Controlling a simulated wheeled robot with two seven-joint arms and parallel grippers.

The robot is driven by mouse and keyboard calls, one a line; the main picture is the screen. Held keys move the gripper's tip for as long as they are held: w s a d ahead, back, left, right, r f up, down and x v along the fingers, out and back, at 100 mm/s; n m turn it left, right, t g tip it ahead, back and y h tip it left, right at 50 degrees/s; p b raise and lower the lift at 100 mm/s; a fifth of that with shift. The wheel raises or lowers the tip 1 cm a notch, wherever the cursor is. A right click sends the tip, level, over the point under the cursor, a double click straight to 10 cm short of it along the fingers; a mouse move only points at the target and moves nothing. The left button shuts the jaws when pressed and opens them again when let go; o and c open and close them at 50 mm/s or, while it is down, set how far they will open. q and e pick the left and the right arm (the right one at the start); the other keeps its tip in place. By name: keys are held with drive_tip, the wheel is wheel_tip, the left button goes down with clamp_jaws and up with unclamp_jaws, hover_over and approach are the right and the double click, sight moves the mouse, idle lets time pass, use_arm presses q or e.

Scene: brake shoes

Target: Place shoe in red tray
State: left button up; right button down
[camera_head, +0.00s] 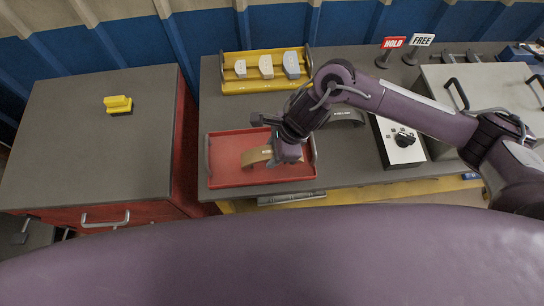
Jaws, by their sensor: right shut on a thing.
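The red tray (225,169) lies on the grey bench, left of centre, with a dark handle at each short end. A tan curved brake shoe (255,156) is over the right part of the tray. My right gripper (285,155) reaches in from the right and is shut on the shoe at its right end. The gripper hides that end. I cannot tell whether the shoe touches the tray floor. My left gripper is not in view.
A yellow tray (235,87) with several grey and white blocks stands behind. A dark curved shoe (344,117) and a box with a black knob (397,152) lie to the right. HOLD (392,43) and FREE (423,40) signs stand behind. A yellow brush-like object (118,104) sits on the left cabinet.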

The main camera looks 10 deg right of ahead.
wheel_tip(320, 180, down, 5)
drive_tip(key=shift+r+p, duration=0.15)
drive_tip(key=shift+p, duration=0.25)
drive_tip(key=shift+f, duration=0.25)
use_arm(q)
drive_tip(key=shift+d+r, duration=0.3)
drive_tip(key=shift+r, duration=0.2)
use_arm(e)
drive_tip(key=shift+f, duration=0.15)
drive_tip(key=c, duration=0.9)
unclamp_jaws()
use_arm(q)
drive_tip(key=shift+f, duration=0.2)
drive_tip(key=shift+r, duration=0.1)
